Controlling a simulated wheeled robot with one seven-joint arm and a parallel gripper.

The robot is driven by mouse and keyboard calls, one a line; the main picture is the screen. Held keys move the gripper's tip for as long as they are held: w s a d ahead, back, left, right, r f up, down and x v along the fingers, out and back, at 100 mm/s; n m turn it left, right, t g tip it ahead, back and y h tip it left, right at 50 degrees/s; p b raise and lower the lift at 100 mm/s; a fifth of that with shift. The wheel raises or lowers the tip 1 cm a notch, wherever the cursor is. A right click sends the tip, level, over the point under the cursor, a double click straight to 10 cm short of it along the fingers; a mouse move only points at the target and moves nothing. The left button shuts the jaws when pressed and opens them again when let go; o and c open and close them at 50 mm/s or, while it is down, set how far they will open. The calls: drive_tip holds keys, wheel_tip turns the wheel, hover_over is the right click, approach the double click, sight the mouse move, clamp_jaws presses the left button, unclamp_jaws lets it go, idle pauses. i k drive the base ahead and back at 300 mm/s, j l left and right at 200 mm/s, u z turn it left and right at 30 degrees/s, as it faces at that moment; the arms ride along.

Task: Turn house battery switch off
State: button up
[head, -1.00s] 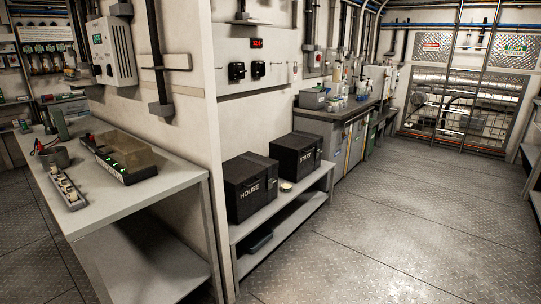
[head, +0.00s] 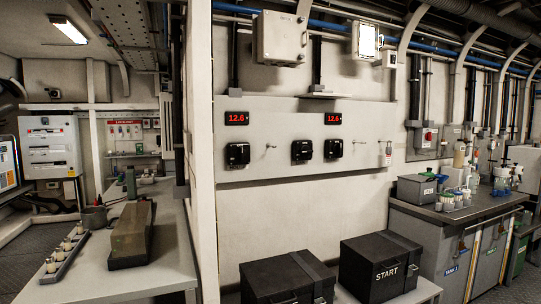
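A pale panel (head: 275,180) is fixed to the white wall and carries black switches. One switch (head: 238,155) sits at the left under a red 12.6 display (head: 237,118). A second switch (head: 302,151) and a third switch (head: 333,149) sit close together on the right, with another 12.6 display (head: 333,118) above the third. The switch labels and knob positions are too small to read. Below the panel stand a black battery box (head: 270,272), its front cut off by the frame, and a black box marked START (head: 370,283). My gripper is not in view.
A grey bench (head: 150,280) with a long olive-topped box (head: 131,235) and a rack of small items (head: 66,245) stands at the left, behind a wall edge. A lab counter (head: 430,220) with bottles stands at the right.

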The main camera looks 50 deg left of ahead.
sight(239, 154)
drive_tip(key=i+l+u, duration=0.1)
drive_tip(key=i+u, duration=0.4)
drive_tip(key=i+l+u, duration=0.25)
drive_tip(key=i+u, duration=0.2)
drive_tip(key=i+l+u, duration=0.35)
drive_tip(key=u, duration=0.15)
drive_tip(key=i+l+u, duration=0.25)
drive_tip(key=l+u, duration=0.25)
drive_tip(key=i+l+u, duration=0.15)
drive_tip(key=l+u, duration=0.3)
drive_tip(key=l, duration=0.3)
